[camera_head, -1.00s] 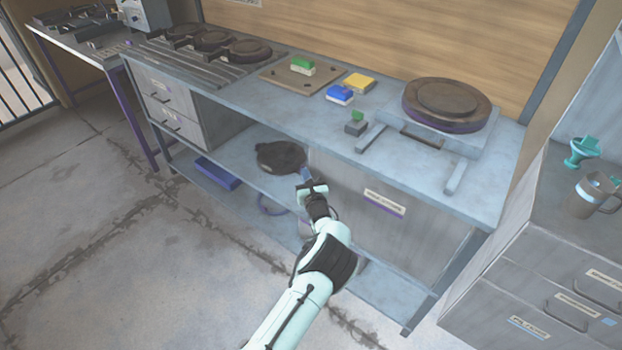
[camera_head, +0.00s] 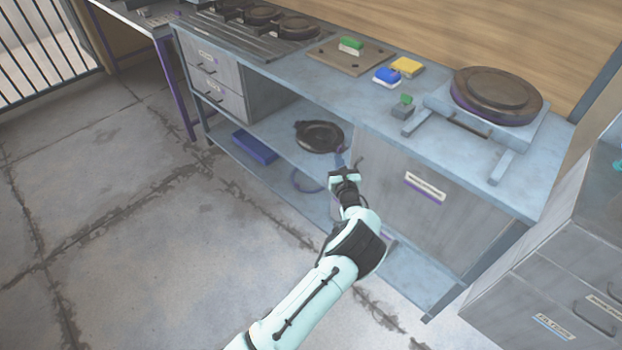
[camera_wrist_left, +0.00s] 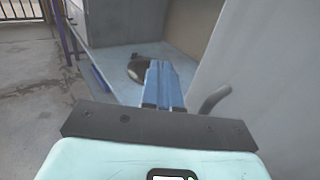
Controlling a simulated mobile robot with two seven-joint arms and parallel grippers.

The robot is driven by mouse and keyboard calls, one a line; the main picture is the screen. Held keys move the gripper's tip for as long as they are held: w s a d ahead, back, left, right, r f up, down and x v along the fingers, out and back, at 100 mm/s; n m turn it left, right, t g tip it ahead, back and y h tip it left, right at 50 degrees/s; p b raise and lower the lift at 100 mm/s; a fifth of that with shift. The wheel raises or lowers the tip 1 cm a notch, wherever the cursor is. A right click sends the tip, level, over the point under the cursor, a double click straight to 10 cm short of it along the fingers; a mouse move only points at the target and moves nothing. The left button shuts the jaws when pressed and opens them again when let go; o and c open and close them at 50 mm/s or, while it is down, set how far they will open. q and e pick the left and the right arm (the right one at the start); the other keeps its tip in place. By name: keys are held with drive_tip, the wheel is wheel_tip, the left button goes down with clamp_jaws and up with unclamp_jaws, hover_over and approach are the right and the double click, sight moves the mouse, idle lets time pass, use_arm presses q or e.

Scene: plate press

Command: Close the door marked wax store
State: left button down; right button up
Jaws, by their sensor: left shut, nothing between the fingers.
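A grey door panel (camera_head: 405,215) with a pale, purple-edged label (camera_head: 426,187) fills the right part of the bench's underside in the head view. The label is too small to read. My left gripper (camera_head: 341,160) is at the panel's left edge, in front of the open shelf bay, and is shut and empty. In the left wrist view, its blue fingers (camera_wrist_left: 163,85) point into the bay. The grey panel stands to their right (camera_wrist_left: 262,70), with a curved handle (camera_wrist_left: 214,98) close to the fingers. I cannot tell whether the fingers touch the panel. My right gripper is not in view.
A dark round pan (camera_head: 320,135) lies on the shelf, with a blue box (camera_head: 255,147) further left. The bench top (camera_head: 330,85) holds a round press plate (camera_head: 497,92) and coloured blocks. A grey drawer cabinet (camera_head: 540,265) stands at right. Open floor (camera_head: 130,240) lies left.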

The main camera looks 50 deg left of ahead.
use_arm(q)
drive_tip(key=s+d+p, duration=0.1)
drive_tip(key=s, duration=0.8)
drive_tip(key=shift+p, duration=0.4)
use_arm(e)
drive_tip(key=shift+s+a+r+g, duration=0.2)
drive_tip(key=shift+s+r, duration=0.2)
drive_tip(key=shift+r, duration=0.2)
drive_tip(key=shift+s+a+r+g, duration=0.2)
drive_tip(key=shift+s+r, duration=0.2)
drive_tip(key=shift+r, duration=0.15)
use_arm(q)
drive_tip(key=shift+d, duration=0.1)
